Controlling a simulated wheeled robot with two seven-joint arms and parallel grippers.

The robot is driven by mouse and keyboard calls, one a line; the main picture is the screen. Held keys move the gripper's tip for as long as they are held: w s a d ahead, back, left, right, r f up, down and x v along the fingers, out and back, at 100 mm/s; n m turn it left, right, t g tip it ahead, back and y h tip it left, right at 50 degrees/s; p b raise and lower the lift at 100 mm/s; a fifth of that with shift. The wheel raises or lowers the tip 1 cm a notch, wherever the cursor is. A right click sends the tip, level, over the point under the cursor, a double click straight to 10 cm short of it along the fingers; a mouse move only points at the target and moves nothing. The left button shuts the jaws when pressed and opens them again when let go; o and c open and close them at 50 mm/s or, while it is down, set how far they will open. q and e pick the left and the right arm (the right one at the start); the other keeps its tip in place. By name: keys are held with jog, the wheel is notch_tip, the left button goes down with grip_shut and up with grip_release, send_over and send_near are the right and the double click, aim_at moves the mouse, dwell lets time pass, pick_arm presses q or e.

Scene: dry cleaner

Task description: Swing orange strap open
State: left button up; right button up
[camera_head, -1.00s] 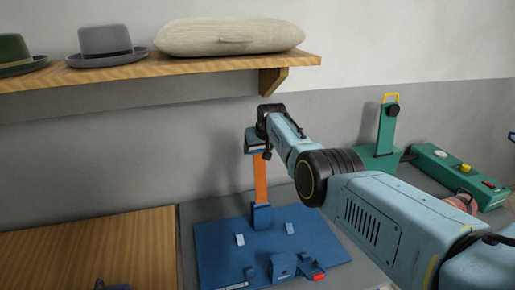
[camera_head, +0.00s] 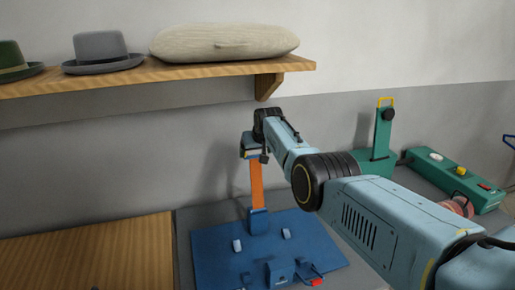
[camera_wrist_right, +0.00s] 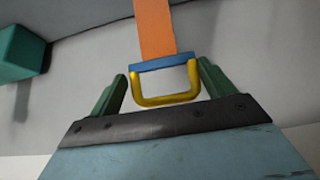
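The orange strap (camera_head: 256,186) stands upright from a blue hinge block (camera_head: 258,220) on a blue board (camera_head: 215,262). In the right wrist view the strap (camera_wrist_right: 154,28) ends in a blue cap (camera_wrist_right: 165,62) with a yellow loop handle (camera_wrist_right: 167,99). My right gripper (camera_head: 251,149) is at the strap's upper end. Its two green fingers (camera_wrist_right: 163,87) stand on either side of the yellow handle, with narrow gaps showing, so it looks open. In the head view the gripper hides the handle. My left gripper is not in view.
A wooden shelf (camera_head: 200,76) with hats and a beige cushion (camera_head: 225,43) hangs above. A green upright stand (camera_head: 382,140) and a green control box (camera_head: 455,178) are to the right. A wooden surface (camera_head: 100,250) at left looks clear.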

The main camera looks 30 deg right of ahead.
jog(key=shift+r, duration=0.1)
jog(key=p+v, duration=0.2)
jog(key=v, duration=1.1)
jog(key=shift+s+r, duration=0.1)
dwell(0.4)
